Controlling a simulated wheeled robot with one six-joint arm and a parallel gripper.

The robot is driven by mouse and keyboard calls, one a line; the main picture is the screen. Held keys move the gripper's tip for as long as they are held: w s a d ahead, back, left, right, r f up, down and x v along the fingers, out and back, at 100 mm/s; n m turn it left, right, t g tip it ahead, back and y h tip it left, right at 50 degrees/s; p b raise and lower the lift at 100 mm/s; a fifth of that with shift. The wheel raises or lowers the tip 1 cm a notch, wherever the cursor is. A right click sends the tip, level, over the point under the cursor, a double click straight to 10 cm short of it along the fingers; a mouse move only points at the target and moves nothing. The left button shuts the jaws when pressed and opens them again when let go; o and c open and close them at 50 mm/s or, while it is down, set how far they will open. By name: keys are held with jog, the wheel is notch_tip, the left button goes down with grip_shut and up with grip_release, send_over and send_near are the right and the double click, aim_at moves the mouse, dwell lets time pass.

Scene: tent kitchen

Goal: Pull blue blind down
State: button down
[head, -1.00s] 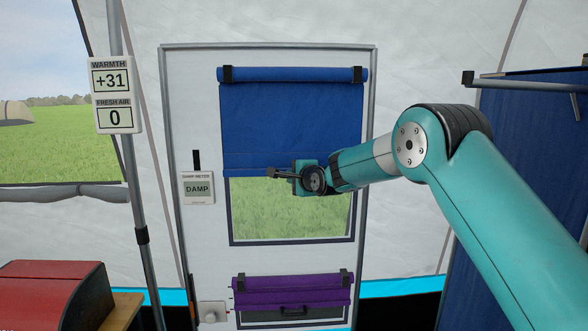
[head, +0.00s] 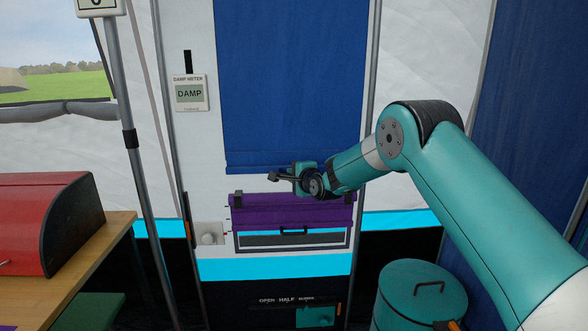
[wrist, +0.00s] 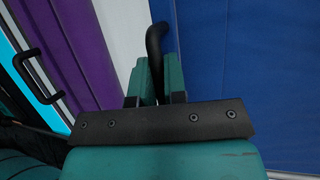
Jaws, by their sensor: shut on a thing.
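The blue blind (head: 290,90) hangs down over the door's window in the head view. Its bottom edge is just above the purple blind, and no window grass shows below it. It also fills the right side of the wrist view (wrist: 260,70). My gripper (head: 280,176) is at the blind's bottom edge, near its middle. In the wrist view my gripper (wrist: 156,85) is shut on a dark curved pull handle (wrist: 155,42) beside the blue fabric. The blind's top roller is out of the head view.
The purple blind (head: 270,213) with a black handle (head: 293,230) sits just below my gripper. A damp meter (head: 190,93) reads DAMP. A teal bin (head: 415,295) stands at lower right. A red box (head: 40,220) is on a wooden table (head: 95,250) at left.

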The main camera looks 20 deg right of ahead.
jog(key=shift+f, duration=0.65)
jog(key=c, duration=1.2)
grip_release()
jog(key=v, duration=1.7)
jog(key=shift+s+d, duration=0.1)
jog(key=shift+s, duration=0.1)
